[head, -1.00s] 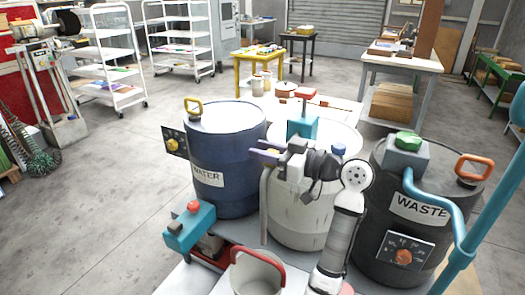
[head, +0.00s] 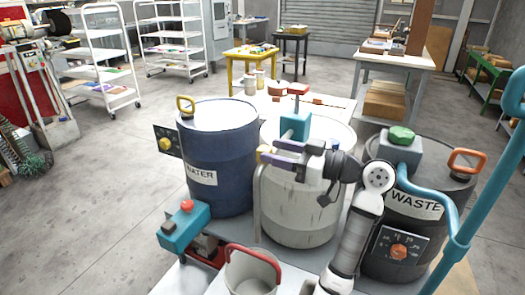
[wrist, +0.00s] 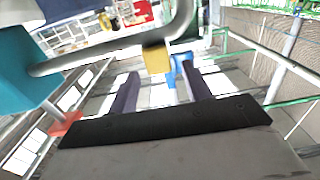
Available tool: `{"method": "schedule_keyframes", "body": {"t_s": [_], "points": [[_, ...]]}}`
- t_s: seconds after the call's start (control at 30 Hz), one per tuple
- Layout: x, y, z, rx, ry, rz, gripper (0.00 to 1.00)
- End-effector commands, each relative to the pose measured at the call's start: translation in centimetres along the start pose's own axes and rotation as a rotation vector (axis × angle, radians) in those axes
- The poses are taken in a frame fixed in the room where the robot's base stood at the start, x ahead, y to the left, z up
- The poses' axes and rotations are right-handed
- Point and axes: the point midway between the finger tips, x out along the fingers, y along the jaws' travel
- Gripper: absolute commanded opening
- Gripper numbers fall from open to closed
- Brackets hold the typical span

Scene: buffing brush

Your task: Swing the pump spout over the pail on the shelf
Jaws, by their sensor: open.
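The pump (head: 295,126) is a teal block with a red-topped handle on the white middle drum (head: 300,222). Its grey spout (head: 257,200) bends down at the drum's left side; its lower end shows just behind the pail in the picture. A brass-coloured block (head: 265,154) sits on the spout. The grey pail (head: 250,282) with a red handle stands on the shelf (head: 200,282) in front. My gripper (head: 277,152) is open with purple fingers at the spout. In the wrist view, the brass block (wrist: 157,58) shows between and just beyond the fingertips (wrist: 158,75); contact is unclear.
A blue WATER drum (head: 222,145) stands left and a dark WASTE drum (head: 385,225) right, with a blue pipe (head: 425,200). A teal device with a red knob (head: 186,226) sits left of the pail. Open floor (head: 80,235) lies left.

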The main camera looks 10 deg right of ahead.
Motion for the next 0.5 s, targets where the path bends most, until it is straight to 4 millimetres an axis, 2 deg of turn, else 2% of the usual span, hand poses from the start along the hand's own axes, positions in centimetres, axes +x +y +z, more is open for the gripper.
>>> {"method": "schedule_keyframes", "body": {"t_s": [0.03,0.2,0.4,0.5], "points": [[-1.4,0.1,0.2,-0.002,0.001,0.006,0.49],[-5.2,0.1,0.1,-0.001,0.001,0.004,0.49],[-8.1,0.0,0.1,0.000,0.000,0.002,0.49],[-8.7,0.0,0.0,0.000,0.000,0.000,0.49]]}}
